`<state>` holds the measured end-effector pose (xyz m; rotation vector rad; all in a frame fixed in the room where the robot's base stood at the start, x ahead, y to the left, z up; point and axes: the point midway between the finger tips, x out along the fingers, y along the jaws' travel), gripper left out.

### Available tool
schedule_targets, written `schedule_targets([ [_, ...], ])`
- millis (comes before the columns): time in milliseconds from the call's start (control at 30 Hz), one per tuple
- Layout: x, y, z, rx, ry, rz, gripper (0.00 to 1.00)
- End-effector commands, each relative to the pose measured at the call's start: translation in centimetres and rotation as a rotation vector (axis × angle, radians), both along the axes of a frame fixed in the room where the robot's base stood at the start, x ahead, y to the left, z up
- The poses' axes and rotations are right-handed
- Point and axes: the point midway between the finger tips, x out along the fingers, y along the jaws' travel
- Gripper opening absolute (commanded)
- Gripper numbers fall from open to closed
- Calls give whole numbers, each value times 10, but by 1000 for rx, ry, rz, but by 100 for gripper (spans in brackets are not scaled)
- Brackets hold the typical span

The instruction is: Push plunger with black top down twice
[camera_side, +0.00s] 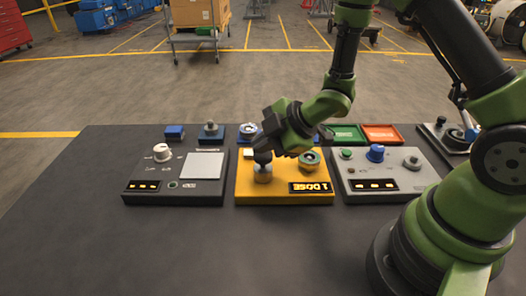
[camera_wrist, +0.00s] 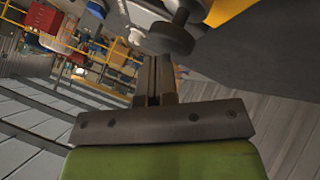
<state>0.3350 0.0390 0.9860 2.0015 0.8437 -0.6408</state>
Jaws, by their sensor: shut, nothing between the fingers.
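A yellow panel (camera_side: 283,190) stands on the dark table with a lit display reading "1 DOSE". On its left part is the plunger with a dark top (camera_side: 262,158) and a pale lower body. In the wrist view a round black knob on a stem (camera_wrist: 170,38) appears just beyond the fingertips and looks like the plunger's top. My gripper (camera_side: 264,146) is shut and empty, tilted, right above the plunger's top. The fingers also show in the wrist view (camera_wrist: 153,72). I cannot tell whether they touch the top.
A round green-rimmed dial (camera_side: 309,160) sits right of the plunger. A dark panel (camera_side: 175,177) stands left and a grey panel (camera_side: 383,177) right. Behind are small knobs, a green tray (camera_side: 346,133) and a red tray (camera_side: 382,133). The table's front is clear.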

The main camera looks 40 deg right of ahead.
Motion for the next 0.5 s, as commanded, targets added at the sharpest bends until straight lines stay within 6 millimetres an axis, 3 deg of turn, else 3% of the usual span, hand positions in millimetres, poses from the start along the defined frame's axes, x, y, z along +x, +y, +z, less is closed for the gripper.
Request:
schedule_targets([
  [500,0,0,-7,0,0,0,0],
])
